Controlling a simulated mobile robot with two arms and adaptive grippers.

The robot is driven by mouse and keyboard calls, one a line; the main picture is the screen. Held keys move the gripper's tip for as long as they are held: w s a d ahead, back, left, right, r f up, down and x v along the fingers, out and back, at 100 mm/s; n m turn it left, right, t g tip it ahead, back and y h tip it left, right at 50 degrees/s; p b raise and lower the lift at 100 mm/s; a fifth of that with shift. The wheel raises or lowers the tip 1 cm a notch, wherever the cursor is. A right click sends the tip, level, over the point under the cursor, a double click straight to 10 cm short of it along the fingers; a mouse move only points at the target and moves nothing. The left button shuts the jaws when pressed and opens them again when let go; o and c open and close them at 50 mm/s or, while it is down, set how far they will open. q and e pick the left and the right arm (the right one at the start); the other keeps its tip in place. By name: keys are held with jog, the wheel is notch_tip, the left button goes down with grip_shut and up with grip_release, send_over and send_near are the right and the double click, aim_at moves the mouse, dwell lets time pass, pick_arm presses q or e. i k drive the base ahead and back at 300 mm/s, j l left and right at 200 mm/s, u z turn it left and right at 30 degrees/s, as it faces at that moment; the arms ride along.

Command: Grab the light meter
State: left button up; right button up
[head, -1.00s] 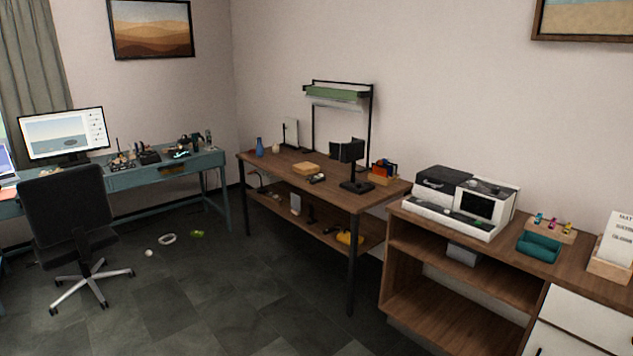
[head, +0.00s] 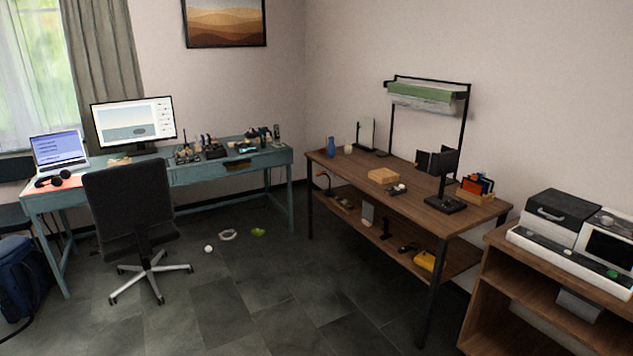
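I cannot clearly make out the light meter at this distance. A small dark object (head: 397,189) lies on the wooden table (head: 345,165), just right of a light wooden box (head: 382,175); it is too small to identify. Several small dark devices (head: 213,151) stand on the teal desk (head: 190,174) at the back left, also too small to tell apart. Neither of my grippers is in view.
A black office chair (head: 130,205) stands before the teal desk. A white ball (head: 208,249), a pale ring (head: 228,235) and a green item (head: 258,232) lie on the floor. A wooden cabinet (head: 490,290) stands at right.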

aim_at(400, 189)
jog(key=i+u, duration=0.3)
jog(key=i, duration=2.05)
jog(key=j, duration=0.1)
